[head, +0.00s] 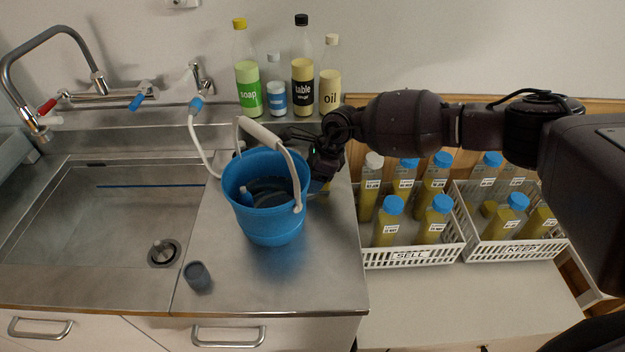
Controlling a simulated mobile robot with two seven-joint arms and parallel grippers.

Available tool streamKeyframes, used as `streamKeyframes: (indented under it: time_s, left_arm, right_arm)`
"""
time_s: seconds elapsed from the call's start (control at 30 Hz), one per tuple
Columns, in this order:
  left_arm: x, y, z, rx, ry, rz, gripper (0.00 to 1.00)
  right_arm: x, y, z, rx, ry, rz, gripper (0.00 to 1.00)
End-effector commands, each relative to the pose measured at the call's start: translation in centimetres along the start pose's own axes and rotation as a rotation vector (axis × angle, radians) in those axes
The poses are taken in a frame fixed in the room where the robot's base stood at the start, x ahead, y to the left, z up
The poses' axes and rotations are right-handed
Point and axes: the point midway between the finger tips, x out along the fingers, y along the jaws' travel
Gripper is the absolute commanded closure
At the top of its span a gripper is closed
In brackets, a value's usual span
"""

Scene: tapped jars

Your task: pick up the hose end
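A white hose (203,147) hangs from a small wall tap (202,78) by a blue connector (196,104). It curves down to the counter and passes out of sight behind the blue bucket (268,222). I cannot make out the hose end for certain; a small pale piece (246,190) shows inside the bucket, and I cannot tell whether it belongs to the hose. My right gripper (322,168) is at the bucket's right rear side, dark and partly hidden. I cannot tell whether it is open or touching anything. My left gripper is not in view.
The sink (100,220) with its tap (50,75) is at left. A small grey cup (198,276) stands at the counter front. Several bottles, such as soap (247,85), line the back. Crates marked SELL (440,252) and KEEP (545,248) hold jars at right.

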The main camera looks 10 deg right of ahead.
Motion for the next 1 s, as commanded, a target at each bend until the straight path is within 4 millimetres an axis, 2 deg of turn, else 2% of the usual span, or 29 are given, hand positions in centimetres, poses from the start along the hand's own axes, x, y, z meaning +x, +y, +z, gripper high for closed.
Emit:
streamKeyframes:
  time_s: [0.1,0.33,0.47,0.67,1.0]
  left_arm:
    - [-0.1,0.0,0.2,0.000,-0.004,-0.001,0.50]
    - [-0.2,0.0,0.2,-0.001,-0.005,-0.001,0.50]
    - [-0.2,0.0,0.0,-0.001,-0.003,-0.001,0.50]
    - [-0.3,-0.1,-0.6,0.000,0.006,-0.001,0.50]
    - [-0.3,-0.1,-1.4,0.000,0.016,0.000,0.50]
  right_arm:
    - [0.0,0.0,0.0,0.000,0.000,0.000,0.65]
    - [-0.2,0.0,0.1,0.000,0.000,-0.001,0.65]
    - [-1.2,-0.1,0.5,-0.001,-0.001,-0.003,0.65]
    - [-4.7,-0.1,1.9,-0.003,-0.002,-0.004,0.65]
    - [-12.7,-0.1,5.3,-0.003,-0.002,-0.004,0.65]
